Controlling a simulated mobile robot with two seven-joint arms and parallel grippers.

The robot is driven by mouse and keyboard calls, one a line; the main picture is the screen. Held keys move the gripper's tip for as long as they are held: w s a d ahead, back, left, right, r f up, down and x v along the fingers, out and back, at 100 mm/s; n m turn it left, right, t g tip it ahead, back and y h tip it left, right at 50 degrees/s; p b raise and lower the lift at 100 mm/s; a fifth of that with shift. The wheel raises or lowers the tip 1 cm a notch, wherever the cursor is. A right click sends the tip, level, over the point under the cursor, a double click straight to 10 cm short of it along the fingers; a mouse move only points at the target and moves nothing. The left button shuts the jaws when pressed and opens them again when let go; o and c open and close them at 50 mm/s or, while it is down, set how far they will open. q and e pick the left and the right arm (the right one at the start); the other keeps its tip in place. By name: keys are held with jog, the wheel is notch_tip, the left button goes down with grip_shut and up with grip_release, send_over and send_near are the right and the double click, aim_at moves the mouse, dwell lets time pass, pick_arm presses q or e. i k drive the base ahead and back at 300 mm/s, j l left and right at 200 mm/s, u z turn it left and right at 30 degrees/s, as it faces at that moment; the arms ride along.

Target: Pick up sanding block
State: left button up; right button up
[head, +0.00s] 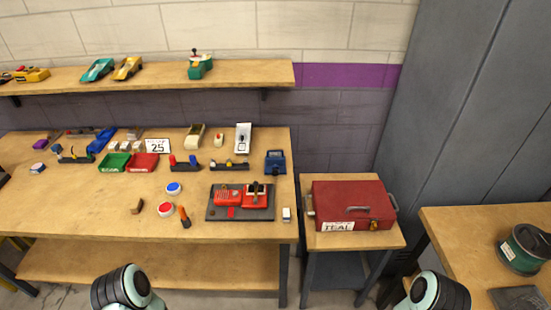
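A small brown block (137,206) lies on the workbench (100,210) near its front, left of the red round button. It looks most like the sanding block, but it is too small to be sure. A small pale block with a dark end (286,214) stands at the bench's front right corner. Another small pale and blue block (37,168) lies at the far left. Rounded black and mint parts of my two arms show at the bottom edge, well short of the bench. Neither gripper's fingers are in view.
A dark board with red parts (240,214), a blue button (174,188), a red button (166,209) and an orange-handled tool (184,217) are on the bench. Green (114,162) and red bins stand behind. A red toolbox (352,204) is on the right. The bench's front left is clear.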

aim_at(136, 205)
jog(key=u, duration=1.35)
